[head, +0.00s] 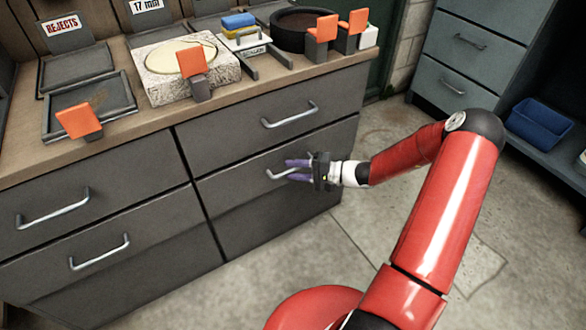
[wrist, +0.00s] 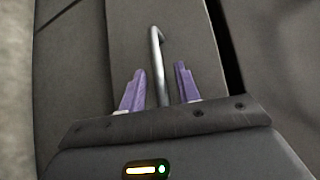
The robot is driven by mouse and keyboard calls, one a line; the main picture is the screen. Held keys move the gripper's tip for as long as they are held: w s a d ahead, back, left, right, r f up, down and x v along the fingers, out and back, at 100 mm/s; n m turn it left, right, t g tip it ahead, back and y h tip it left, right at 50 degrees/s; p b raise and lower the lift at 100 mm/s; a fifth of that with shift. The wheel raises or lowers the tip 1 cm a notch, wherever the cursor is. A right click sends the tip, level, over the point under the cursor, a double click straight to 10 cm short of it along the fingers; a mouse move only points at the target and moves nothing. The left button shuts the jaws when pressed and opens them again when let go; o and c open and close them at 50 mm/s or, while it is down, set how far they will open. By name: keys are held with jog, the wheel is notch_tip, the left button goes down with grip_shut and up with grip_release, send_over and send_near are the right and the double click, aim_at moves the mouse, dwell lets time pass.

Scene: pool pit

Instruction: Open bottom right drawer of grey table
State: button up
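The grey table (head: 160,158) has drawers in two columns under a wooden top. The bottom right drawer (head: 240,205) looks shut, and its silver bar handle (head: 276,174) is partly hidden by my gripper (head: 290,171) in the head view. In the wrist view the handle (wrist: 158,75) runs between the two purple fingers of my gripper (wrist: 159,88). The fingers stand apart, with a gap to the bar on each side. The top right drawer (head: 300,120) looks shut.
A grey cabinet (head: 465,55) and a blue bin (head: 541,123) are at the right. The concrete floor (head: 400,215) beside the table is largely clear.

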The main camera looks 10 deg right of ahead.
jog(key=shift+w+a, duration=0.2)
jog(key=shift+a, duration=0.2)
grip_shut()
jog(key=shift+s+f, duration=0.1)
